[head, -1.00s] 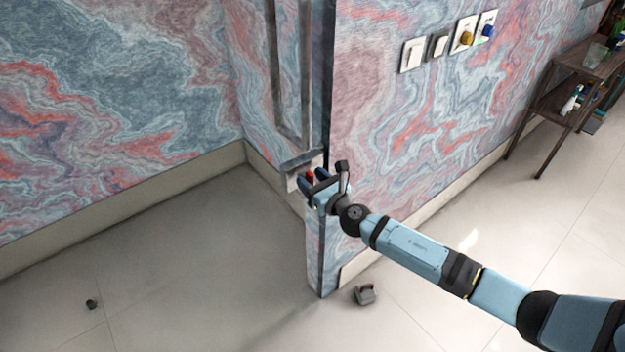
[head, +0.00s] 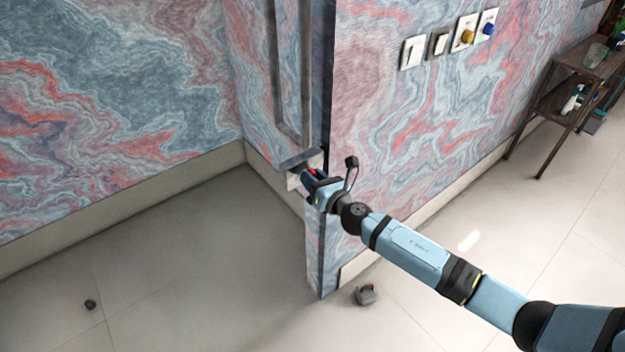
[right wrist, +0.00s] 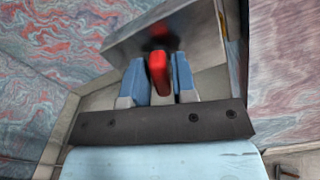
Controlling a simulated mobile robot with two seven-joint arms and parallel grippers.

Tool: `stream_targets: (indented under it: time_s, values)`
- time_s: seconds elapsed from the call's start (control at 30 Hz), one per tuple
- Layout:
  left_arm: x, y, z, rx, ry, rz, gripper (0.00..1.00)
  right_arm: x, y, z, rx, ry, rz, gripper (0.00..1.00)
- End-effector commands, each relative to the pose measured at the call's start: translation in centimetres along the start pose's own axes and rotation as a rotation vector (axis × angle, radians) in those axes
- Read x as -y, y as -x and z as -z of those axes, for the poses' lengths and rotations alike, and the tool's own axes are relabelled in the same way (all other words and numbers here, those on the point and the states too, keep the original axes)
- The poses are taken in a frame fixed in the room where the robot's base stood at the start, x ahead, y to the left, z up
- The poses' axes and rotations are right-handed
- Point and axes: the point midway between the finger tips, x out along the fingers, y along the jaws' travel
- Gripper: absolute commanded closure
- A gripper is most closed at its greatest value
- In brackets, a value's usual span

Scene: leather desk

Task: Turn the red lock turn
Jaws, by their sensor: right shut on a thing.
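The red lock turn (right wrist: 159,75) sits on a grey metal plate (right wrist: 205,42) on the edge of the door or wall panel. In the right wrist view it stands between the two blue fingers of my right gripper (right wrist: 160,82), which is shut on it. In the head view the right gripper (head: 310,178) reaches the plate from the right, and only a little of the red turn (head: 312,172) shows; the fingers hide the rest. My left gripper is in neither view.
A dark shelf (head: 585,65) stands far right. A small grey object (head: 366,295) lies on the floor below my arm, and a dark one (head: 90,304) at lower left. The floor at left is mostly clear.

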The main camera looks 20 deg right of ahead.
Motion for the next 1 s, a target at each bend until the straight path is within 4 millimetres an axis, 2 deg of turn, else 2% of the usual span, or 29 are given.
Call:
stream_targets:
  time_s: [1.0]
  values:
    - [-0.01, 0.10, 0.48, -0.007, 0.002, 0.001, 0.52, 0.36, 0.04, 0.25, -0.001, -0.958, 0.002, 0.98]
